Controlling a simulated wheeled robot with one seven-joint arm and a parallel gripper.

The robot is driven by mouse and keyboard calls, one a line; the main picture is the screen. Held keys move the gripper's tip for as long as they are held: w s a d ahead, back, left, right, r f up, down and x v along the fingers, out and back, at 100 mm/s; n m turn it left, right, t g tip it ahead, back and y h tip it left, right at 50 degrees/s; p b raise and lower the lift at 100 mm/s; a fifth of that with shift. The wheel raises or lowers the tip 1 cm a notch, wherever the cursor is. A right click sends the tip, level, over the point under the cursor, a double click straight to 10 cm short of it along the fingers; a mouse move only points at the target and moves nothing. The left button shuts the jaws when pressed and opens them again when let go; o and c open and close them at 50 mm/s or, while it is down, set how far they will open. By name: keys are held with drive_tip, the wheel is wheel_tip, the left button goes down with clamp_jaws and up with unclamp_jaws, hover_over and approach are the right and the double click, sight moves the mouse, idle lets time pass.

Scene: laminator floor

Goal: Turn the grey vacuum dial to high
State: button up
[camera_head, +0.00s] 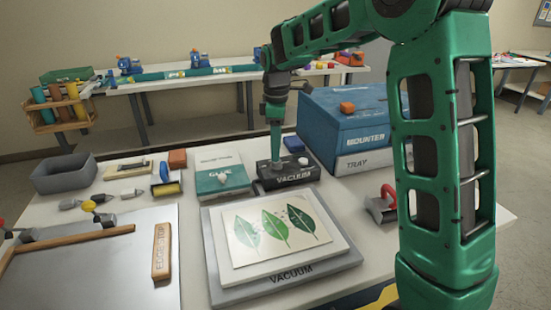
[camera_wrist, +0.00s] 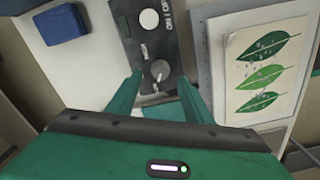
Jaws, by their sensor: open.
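The dark vacuum box (camera_head: 296,178), lettered VACUUM on its front, stands on the table behind the vacuum plate. In the wrist view its top (camera_wrist: 133,42) carries the round grey dial (camera_wrist: 160,70) and a white round button (camera_wrist: 149,19). Small white labels sit near the dial, too small to read, so I cannot tell its setting. My gripper (camera_wrist: 161,77) is open, with one green finger on each side of the dial. Contact with the dial is not clear. In the head view my gripper (camera_head: 275,150) points down over the box's left part and largely hides the dial.
The grey vacuum plate (camera_head: 348,272) with a leaf print (camera_head: 275,230) lies in front of the box. The blue mounter (camera_head: 340,115) stands close on the right, a teal glue box (camera_head: 222,181) on the left. A blue block (camera_head: 294,144) lies behind.

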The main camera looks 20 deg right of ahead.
sight(276, 164)
drive_tip(key=shift+f, duration=2.1)
drive_tip(key=c, duration=1)
